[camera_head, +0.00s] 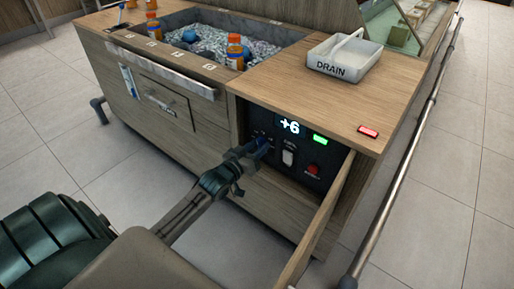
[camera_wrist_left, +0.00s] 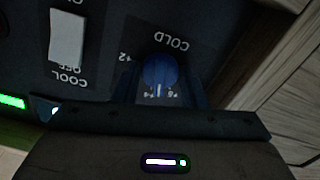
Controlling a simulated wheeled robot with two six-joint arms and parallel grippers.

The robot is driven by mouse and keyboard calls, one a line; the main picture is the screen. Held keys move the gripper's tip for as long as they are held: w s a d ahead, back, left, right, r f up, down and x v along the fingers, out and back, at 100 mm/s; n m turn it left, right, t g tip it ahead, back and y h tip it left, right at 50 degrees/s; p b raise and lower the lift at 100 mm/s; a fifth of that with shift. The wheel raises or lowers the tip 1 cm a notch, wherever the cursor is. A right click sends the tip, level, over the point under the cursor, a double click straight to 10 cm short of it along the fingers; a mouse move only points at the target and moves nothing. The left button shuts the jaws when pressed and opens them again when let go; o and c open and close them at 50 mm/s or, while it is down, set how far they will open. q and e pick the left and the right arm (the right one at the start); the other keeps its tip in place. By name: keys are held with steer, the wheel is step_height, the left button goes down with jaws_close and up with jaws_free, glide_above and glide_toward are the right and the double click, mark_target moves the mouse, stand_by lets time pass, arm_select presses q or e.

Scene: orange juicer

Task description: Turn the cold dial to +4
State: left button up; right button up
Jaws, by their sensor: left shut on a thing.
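The cold dial is a round blue knob (camera_wrist_left: 160,72) under an upside-down COLD label in the left wrist view, with small numbers around it. A white mark shows at its lower edge; I cannot tell exactly which number it points to. My left gripper (camera_head: 258,147) reaches into the open cabinet and is shut on the dial, one finger on each side of it. In the head view the gripper mostly hides the dial. The display (camera_head: 289,127) on the dark control panel reads +6. My right gripper is not in view.
On the panel are a white rocker switch (camera_head: 288,158), a green light (camera_head: 320,140) and a red button (camera_head: 313,169). The open cabinet door (camera_head: 322,222) stands to the right of my arm. A white DRAIN tray (camera_head: 345,57) and a red-lit device (camera_head: 369,131) are on top.

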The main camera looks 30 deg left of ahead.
arm_select(q)
steer(key=shift+m, duration=1.6)
steer(key=o, duration=1)
